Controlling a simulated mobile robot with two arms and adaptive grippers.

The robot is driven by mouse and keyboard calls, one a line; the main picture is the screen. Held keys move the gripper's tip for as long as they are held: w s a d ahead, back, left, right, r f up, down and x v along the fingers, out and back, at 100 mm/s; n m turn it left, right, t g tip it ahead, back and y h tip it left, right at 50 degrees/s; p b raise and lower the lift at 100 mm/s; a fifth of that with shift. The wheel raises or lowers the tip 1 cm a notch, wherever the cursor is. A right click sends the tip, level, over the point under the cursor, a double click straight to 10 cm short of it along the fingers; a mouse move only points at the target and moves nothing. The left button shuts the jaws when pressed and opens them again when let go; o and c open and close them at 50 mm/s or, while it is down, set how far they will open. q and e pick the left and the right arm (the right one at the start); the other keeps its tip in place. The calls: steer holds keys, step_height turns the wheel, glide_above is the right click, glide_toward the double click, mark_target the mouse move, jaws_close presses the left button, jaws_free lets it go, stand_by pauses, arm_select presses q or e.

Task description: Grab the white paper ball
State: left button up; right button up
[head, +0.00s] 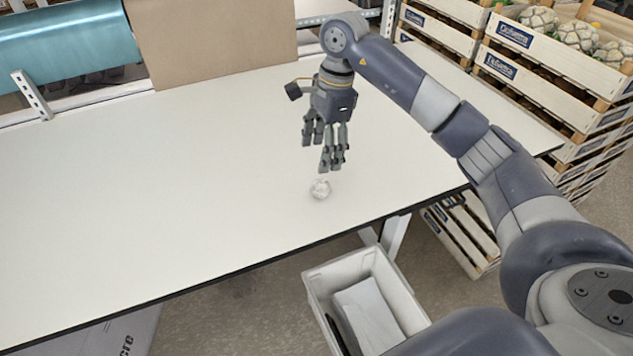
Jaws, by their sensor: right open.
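The white paper ball (320,189) is a small crumpled lump on the white tabletop (150,190), near the table's front edge. My right gripper (323,155) hangs above the table with its fingers pointing down, just behind and over the ball in the head view. It is open and empty, and its fingertips appear apart from the ball. My left gripper is not in view.
A white bin (330,277) with something pale inside stands on the floor below the front edge. Stacked wooden crates (545,95) stand at the right. A brown board (215,40) and a teal roll (65,45) are at the back. The table's left half is clear.

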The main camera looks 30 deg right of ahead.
steer(key=shift+s+d, duration=0.1)
steer(key=shift+d, duration=0.4)
steer(key=p, duration=0.2)
glide_above(322, 180)
step_height(322, 180, down, 4)
steer(key=shift+s+d+f, duration=0.15)
steer(key=shift+f, duration=0.1)
steer(key=f+p, duration=0.2)
steer(key=f, duration=0.3)
steer(key=shift+a+f+p, duration=0.1)
steer(key=shift+a+p, duration=0.15)
steer(key=shift+p, duration=0.15)
steer(key=shift+f, duration=0.25)
steer(key=c, duration=0.8)
